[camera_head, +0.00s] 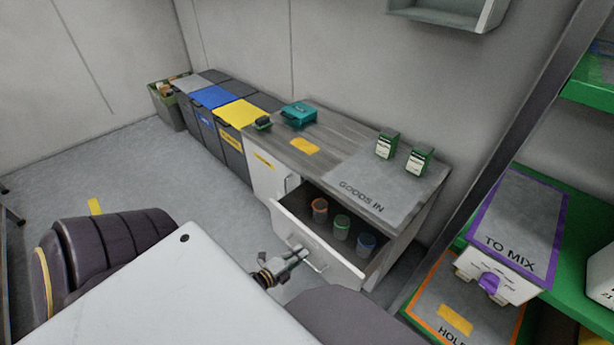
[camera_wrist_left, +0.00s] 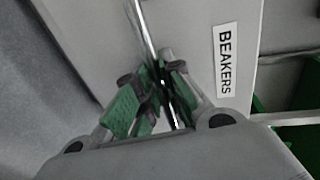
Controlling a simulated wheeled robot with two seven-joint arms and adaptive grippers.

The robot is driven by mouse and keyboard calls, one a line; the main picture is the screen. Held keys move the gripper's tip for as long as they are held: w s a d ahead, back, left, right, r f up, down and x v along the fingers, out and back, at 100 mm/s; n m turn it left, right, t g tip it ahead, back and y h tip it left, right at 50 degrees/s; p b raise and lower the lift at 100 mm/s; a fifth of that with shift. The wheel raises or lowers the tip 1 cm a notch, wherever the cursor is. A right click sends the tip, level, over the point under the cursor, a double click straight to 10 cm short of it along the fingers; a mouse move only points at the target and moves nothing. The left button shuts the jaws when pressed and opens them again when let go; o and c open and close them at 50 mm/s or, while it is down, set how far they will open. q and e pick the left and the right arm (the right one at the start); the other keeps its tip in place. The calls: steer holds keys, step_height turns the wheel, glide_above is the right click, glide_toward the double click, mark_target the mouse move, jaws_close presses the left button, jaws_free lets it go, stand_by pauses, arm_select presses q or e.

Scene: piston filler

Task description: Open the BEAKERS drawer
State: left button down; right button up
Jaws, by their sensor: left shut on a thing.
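The BEAKERS drawer (camera_head: 340,259) is pulled out from the grey cabinet under the GOODS IN counter. Its label BEAKERS (camera_wrist_left: 226,61) is readable in the left wrist view. Inside stand an orange-banded beaker (camera_head: 320,209), a green-banded beaker (camera_head: 341,227) and a blue-banded beaker (camera_head: 366,243). My left gripper (camera_head: 298,255) is at the drawer front, shut on its metal bar handle (camera_wrist_left: 148,35). In the left wrist view, its green-padded fingers (camera_wrist_left: 162,88) close around the bar. My right gripper is not in view.
The counter (camera_head: 340,165) holds two green-and-white boxes (camera_head: 387,145) and a teal case (camera_head: 299,114). Lidded bins (camera_head: 237,114) line the wall to the left. A green shelf rack (camera_head: 590,200) stands at right. Floor is free left of the cabinet.

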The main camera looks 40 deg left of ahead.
arm_select(q)
steer(key=f+p+v, duration=0.1)
steer(key=p+v, duration=0.1)
steer(key=v, duration=0.6)
steer(key=shift+s+f, duration=0.2)
steer(key=shift+f, duration=0.15)
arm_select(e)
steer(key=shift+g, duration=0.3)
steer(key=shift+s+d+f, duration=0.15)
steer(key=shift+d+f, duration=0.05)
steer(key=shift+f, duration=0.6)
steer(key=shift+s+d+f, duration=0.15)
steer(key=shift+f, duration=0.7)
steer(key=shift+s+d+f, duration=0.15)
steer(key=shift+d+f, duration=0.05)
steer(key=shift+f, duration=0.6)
arm_select(q)
steer(key=c, duration=1.5)
jaws_free()
steer(key=shift+c, duration=0.2)
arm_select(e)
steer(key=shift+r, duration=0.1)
arm_select(q)
steer(key=d+v, duration=0.1)
steer(key=v, duration=1.1)
steer(key=shift+a, duration=0.4)
